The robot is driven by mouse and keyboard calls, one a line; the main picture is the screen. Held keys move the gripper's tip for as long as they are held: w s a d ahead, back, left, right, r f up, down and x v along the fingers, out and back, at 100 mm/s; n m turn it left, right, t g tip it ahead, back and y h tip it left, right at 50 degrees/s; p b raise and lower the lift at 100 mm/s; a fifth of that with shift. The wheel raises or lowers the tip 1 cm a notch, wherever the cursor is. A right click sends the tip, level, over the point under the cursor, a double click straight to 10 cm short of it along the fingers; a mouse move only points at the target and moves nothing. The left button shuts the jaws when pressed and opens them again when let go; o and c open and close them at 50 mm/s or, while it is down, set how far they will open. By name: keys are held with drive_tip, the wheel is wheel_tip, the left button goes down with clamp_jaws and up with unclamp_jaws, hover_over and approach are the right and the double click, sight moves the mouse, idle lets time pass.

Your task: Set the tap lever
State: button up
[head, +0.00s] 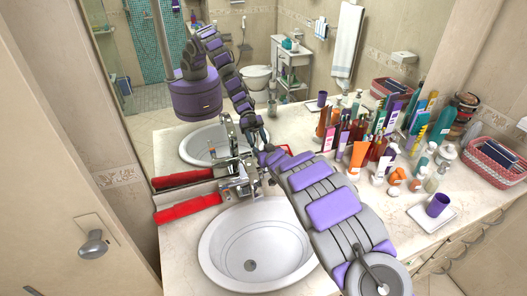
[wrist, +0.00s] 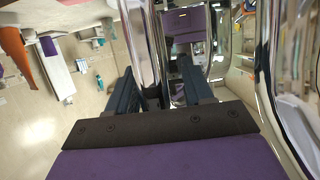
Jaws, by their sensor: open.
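The chrome tap (head: 238,188) stands at the back rim of the white sink basin (head: 258,250) in the head view. A long red lever (head: 188,209) reaches out from it to the left, roughly level. My gripper (wrist: 157,68) is open, and its two dark fingers show in the wrist view. A shiny chrome upright (wrist: 143,40) fills much of the space around and between the fingers. I cannot tell whether the fingers touch it. In the head view my arm reaches in from the lower right, and the gripper end is small and partly hidden beside the tap.
The mirror behind the sink repeats the tap, red lever and my arm. Several bottles and tubes (head: 359,155) crowd the counter right of my arm. A purple cup (head: 437,205) stands on a white tray (head: 420,216), with a pink basket (head: 494,165) farther right.

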drive_tip(key=shift+s+d+r, duration=0.15)
drive_tip(key=shift+s+d, duration=0.3)
drive_tip(key=shift+s, duration=0.15)
drive_tip(key=v, duration=1.5)
drive_tip(key=shift+s+p, duration=0.4)
drive_tip(key=shift+s, duration=0.1)
drive_tip(key=shift+a, duration=0.1)
drive_tip(key=s+d+r+m+g+h+b, duration=0.1)
drive_tip(key=s+d+m+g+h+b, duration=0.2)
drive_tip(key=s+d, duration=0.45)
drive_tip(key=s+d+r+m+g+h+b, duration=0.1)
drive_tip(key=s+d+r+m+g+h, duration=0.1)
drive_tip(key=s+d+h, duration=0.45)
drive_tip(key=s+a+f+g+y+b, duration=0.1)
drive_tip(key=s+g, duration=0.3)
drive_tip(key=s, duration=1.3)
drive_tip(key=s+a+g+y+b, duration=0.1)
drive_tip(key=s+g+y+b, duration=0.2)
drive_tip(key=s, duration=1.5)
drive_tip(key=g, duration=0.2)
drive_tip(key=shift+a+f+g, duration=0.3)
drive_tip(key=shift+a+f, duration=0.05)
drive_tip(key=shift+f, duration=0.05)
drive_tip(key=shift+s, duration=0.1)
